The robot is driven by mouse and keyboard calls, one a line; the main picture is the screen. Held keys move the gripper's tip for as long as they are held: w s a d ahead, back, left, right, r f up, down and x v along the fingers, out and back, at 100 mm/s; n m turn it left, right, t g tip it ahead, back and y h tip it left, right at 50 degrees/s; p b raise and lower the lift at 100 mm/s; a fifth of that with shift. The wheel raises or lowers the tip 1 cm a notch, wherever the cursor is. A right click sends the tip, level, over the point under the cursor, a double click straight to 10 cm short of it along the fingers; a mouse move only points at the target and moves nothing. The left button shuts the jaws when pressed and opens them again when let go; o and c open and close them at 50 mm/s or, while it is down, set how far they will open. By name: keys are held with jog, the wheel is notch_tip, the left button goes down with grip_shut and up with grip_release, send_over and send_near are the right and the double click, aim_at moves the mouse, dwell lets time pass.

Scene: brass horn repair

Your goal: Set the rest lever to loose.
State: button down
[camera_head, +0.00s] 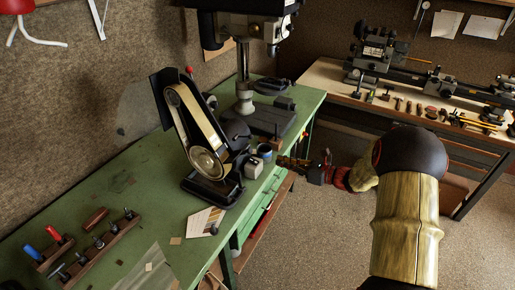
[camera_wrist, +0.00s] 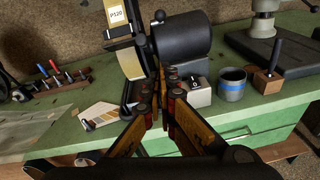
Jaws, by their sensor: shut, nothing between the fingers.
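The belt grinder (camera_head: 203,122) stands on the green bench, with a pale upright belt and a large lower wheel. In the wrist view its belt (camera_wrist: 126,50) and dark round drum (camera_wrist: 182,40) are close ahead. I cannot clearly pick out the rest lever or its setting. A small dark knob (camera_wrist: 160,15) shows beside the drum, but I cannot tell what it belongs to. My gripper (camera_wrist: 158,78) is shut and empty, pointing at the grinder's lower front and hiding part of it. In the head view my gripper (camera_head: 282,161) is at the bench's front edge, right of the grinder.
A pale switch box (camera_wrist: 197,92), a grey cup with a blue band (camera_wrist: 232,85) and a wooden block with a dark handle (camera_wrist: 268,80) stand close right of the grinder. A drill press (camera_head: 245,95) is behind. Tool racks (camera_head: 98,245) lie left on the green bench (camera_head: 130,180).

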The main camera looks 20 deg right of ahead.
jog(key=w+a+r+b, duration=0.1)
jog(key=w+a+r, duration=0.1)
jog(key=w+a, duration=0.5)
jog(key=shift+w, duration=0.95)
jog(key=shift+a+r, duration=0.1)
jog(key=shift+r+p, duration=0.15)
jog(key=shift+p, duration=0.55)
